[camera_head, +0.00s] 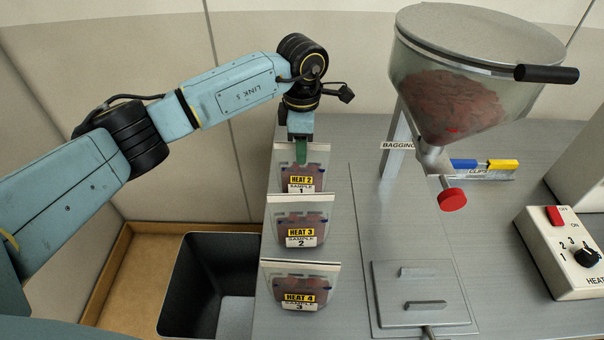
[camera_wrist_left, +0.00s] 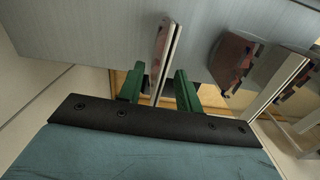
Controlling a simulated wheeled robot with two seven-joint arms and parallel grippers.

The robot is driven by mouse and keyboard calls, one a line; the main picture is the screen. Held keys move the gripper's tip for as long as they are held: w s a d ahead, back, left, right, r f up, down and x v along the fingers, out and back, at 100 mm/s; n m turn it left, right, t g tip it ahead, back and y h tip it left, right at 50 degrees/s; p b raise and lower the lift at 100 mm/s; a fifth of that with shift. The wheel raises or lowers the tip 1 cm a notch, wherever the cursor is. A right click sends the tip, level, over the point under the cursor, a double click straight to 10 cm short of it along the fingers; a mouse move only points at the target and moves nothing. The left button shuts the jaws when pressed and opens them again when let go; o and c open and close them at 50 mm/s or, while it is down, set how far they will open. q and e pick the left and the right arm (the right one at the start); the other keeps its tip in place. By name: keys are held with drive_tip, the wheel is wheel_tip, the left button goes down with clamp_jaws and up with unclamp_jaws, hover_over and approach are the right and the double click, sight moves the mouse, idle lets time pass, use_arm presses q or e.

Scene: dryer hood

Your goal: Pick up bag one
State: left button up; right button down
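Bag one, a clear pouch of dark reddish contents labelled "HEAT 2 SAMPLE 1" (camera_head: 302,184), stands at the far end of a row of bags on the grey bench. My left gripper (camera_head: 301,150) is at its top edge, coming down from above. In the left wrist view the green fingers of the left gripper (camera_wrist_left: 160,86) are apart, one on each side of the thin upright bag (camera_wrist_left: 165,50), with a gap showing on both sides. My right gripper is not in view.
Bags labelled sample 2 (camera_head: 299,236) and sample 3 (camera_head: 299,286) stand nearer in the row. A dark bin (camera_head: 190,285) is left of the bench (camera_head: 345,140). A hopper (camera_head: 455,100) with a red-knobbed valve, clips (camera_head: 485,166) and a heater control box (camera_head: 565,250) are on the right.

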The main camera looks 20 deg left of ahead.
use_arm(q)
clamp_jaws()
